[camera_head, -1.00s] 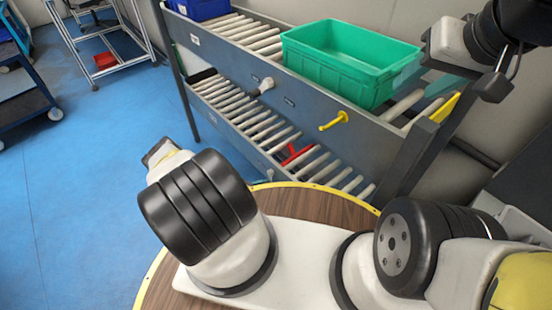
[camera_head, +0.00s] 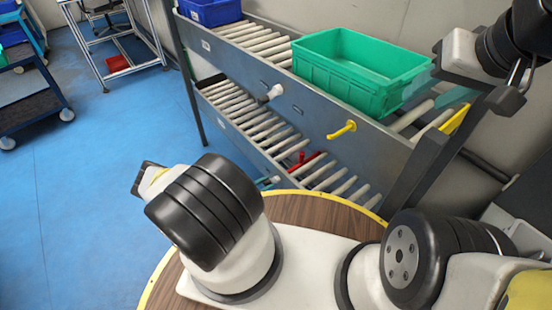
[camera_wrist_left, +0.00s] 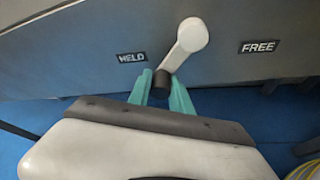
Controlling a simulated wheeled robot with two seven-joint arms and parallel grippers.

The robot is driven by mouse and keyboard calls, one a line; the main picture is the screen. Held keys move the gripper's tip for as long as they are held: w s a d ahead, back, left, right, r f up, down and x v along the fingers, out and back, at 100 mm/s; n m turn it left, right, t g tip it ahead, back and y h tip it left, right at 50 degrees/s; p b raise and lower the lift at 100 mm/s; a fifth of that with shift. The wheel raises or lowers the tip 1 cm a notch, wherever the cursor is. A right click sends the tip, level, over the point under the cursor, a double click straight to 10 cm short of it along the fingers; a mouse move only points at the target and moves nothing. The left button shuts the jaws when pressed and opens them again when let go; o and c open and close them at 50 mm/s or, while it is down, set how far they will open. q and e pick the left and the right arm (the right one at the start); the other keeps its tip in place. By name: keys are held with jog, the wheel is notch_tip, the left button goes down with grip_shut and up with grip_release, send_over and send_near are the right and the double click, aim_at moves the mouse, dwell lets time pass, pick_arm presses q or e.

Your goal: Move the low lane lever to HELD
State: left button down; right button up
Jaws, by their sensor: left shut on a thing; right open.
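The low lane lever (camera_wrist_left: 186,42) shows in the left wrist view, with a pale round hub on the grey rail and an arm slanting down and left to a dark end. The HELD label (camera_wrist_left: 131,57) is left of it and the FREE label (camera_wrist_left: 259,47) right. My left gripper (camera_wrist_left: 161,88) has its teal fingers on both sides of the dark end and is shut on it. In the head view, the left gripper (camera_head: 265,181) is mostly hidden behind my arm, with a bit of teal beside the lower rail. My right gripper (camera_head: 440,88) is open and empty near the green bin.
A green bin (camera_head: 350,82) sits on the upper rollers, a blue bin (camera_head: 212,11) at their far end. A white knob (camera_head: 273,92) and yellow handle (camera_head: 343,131) stick out from the upper rail. A red piece (camera_head: 303,160) lies among the lower rollers.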

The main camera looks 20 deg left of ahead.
pick_arm(q)
jog(key=shift+a, duration=0.15)
dwell(0.3)
jog(key=c, duration=1.2)
grip_release()
jog(key=v, duration=0.7)
jog(key=shift+s, duration=0.35)
jog(key=shift+s+a+r, duration=0.1)
jog(key=shift+a, duration=0.1)
